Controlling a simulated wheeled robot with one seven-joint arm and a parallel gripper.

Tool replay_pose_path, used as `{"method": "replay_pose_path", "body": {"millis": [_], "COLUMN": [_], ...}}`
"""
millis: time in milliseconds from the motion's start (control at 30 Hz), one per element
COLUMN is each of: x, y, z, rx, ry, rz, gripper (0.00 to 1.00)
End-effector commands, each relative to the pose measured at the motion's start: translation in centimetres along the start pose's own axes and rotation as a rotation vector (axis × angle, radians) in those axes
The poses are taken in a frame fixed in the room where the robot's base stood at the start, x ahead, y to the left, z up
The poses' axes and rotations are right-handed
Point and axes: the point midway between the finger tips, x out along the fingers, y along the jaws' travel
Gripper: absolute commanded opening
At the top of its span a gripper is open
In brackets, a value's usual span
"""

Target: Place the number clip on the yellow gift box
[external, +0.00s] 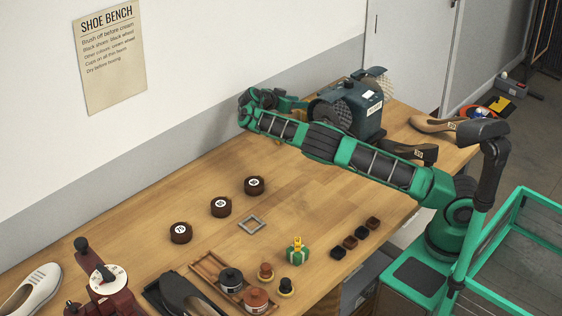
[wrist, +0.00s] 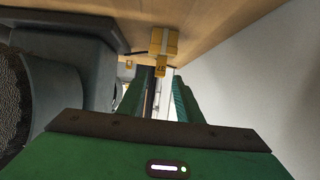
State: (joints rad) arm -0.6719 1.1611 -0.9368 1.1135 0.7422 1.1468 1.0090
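In the wrist view a small yellow box (wrist: 172,44) sits on the wooden bench, just past my fingertips. A yellow tag with a dark number (wrist: 161,71), which looks like the number clip, shows at the near edge of the box. It appears to touch the box, but I cannot be sure. My gripper (wrist: 160,92) has its fingers apart, with a narrow gap between them; the tag lies in line with this gap. In the external view my gripper (external: 252,103) is at the far end of the bench beside the machine. The yellow box and tag cannot be made out there.
A dark polishing machine (external: 358,106) stands close to my gripper; its body (wrist: 65,65) fills the wrist view's left. The wall is close on the other side. A green gift box with yellow ribbon (external: 297,254), round brown tins (external: 221,207) and shoes (external: 438,124) are elsewhere.

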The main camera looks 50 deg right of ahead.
Motion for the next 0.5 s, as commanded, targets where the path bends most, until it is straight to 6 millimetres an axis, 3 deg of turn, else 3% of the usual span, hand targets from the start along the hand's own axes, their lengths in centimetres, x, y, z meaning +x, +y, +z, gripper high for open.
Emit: {"method": "replay_pose_path", "body": {"millis": [200,500], "x": [-4.4,-7.2], "y": [-0.1,0.0], "z": [0.1,0.1], "rx": [-0.001,-0.002], "ry": [0.001,0.0], "rz": [-0.003,-0.001], "gripper": [0.32,0.32]}}
